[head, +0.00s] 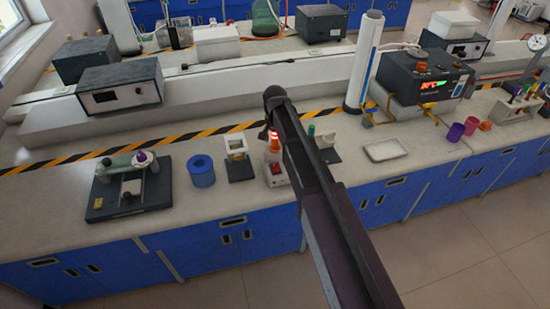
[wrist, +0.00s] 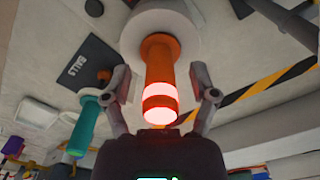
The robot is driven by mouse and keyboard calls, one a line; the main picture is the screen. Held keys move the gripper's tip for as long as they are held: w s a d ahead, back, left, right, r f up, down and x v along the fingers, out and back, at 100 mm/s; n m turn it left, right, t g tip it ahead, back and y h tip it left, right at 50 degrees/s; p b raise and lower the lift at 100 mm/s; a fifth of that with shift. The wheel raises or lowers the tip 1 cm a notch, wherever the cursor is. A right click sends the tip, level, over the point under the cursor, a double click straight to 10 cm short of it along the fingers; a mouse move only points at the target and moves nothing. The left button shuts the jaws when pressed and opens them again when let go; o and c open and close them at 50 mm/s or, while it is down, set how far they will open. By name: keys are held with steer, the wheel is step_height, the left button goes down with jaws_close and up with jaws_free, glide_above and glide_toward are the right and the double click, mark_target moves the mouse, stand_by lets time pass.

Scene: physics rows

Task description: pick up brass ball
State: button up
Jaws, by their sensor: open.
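In the wrist view, my gripper (wrist: 163,78) has its two fingers apart, on either side of an orange post with glowing red and white bands (wrist: 158,70). I cannot tell whether they touch it. In the head view, my arm covers part of the dark mat (head: 329,153), and I cannot make out the ball or the fingers.
A green cylinder (wrist: 84,128) stands close to the left finger. A pale tray (head: 385,150) lies right of the mat.

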stand_by(0.3)
jaws_close()
steer(key=shift+r, duration=0.15)
stand_by(0.3)
step_height(320, 180, up, 10)
steer(key=p, duration=1)
stand_by(0.7)
steer(key=shift+r+p, duration=0.9)
steer(key=shift+p, duration=0.15)
